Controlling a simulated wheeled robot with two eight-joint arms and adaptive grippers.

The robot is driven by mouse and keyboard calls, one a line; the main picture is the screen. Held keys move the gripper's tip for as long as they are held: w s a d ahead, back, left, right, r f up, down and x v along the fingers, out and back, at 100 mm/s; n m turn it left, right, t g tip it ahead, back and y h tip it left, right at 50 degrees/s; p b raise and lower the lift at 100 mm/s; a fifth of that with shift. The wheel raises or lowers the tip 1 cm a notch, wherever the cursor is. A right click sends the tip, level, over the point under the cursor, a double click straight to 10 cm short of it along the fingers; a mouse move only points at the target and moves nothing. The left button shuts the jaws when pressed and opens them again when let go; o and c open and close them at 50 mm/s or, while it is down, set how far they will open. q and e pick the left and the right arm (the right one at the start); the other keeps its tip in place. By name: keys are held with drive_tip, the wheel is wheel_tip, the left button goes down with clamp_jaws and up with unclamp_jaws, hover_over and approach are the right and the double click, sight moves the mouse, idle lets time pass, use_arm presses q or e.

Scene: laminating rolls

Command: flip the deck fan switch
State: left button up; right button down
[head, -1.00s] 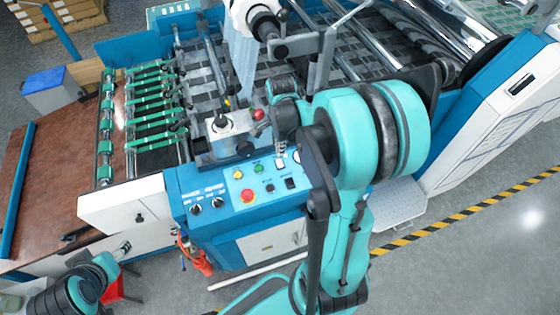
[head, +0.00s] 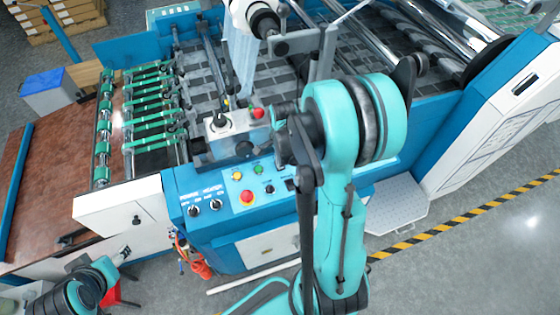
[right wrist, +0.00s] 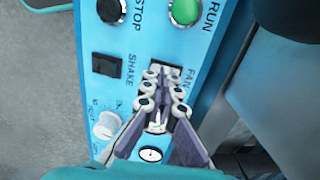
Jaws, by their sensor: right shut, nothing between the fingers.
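In the right wrist view, my right gripper (right wrist: 162,76) is shut and empty, its fingertips over the panel at the FAN label (right wrist: 187,82). The fingers cover most of the fan switch, so its position and any contact cannot be told. In the head view, my right arm's teal links stand over the blue control panel (head: 225,190) and hide the right fingertips. My left gripper (head: 124,250) is small at the lower left of the head view, beside the machine's white side; its jaws are too small to read.
Close by are the black SHAKE switch (right wrist: 107,65), a black STOP button (right wrist: 111,10), a green RUN button (right wrist: 185,11), a white knob (right wrist: 107,125) and a gauge (right wrist: 150,154). A red button (head: 247,197) sits farther left.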

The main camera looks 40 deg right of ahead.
drive_tip(key=shift+s+a+f+t+b, duration=0.15)
drive_tip(key=shift+s+f+t+b, duration=0.25)
drive_tip(key=shift+f+t, duration=0.1)
drive_tip(key=shift+a+r, duration=0.1)
drive_tip(key=shift+r, duration=0.25)
use_arm(q)
drive_tip(key=shift+s+a+f, duration=0.1)
drive_tip(key=shift+s+f, duration=0.05)
drive_tip(key=shift+f, duration=0.35)
use_arm(e)
drive_tip(key=shift+w, duration=0.15)
use_arm(q)
drive_tip(key=shift+s, duration=0.15)
use_arm(e)
drive_tip(key=shift+w+d+r, duration=0.2)
drive_tip(key=shift+w+d, duration=0.2)
drive_tip(key=shift+w, duration=0.35)
use_arm(q)
drive_tip(key=shift+p, duration=0.3)
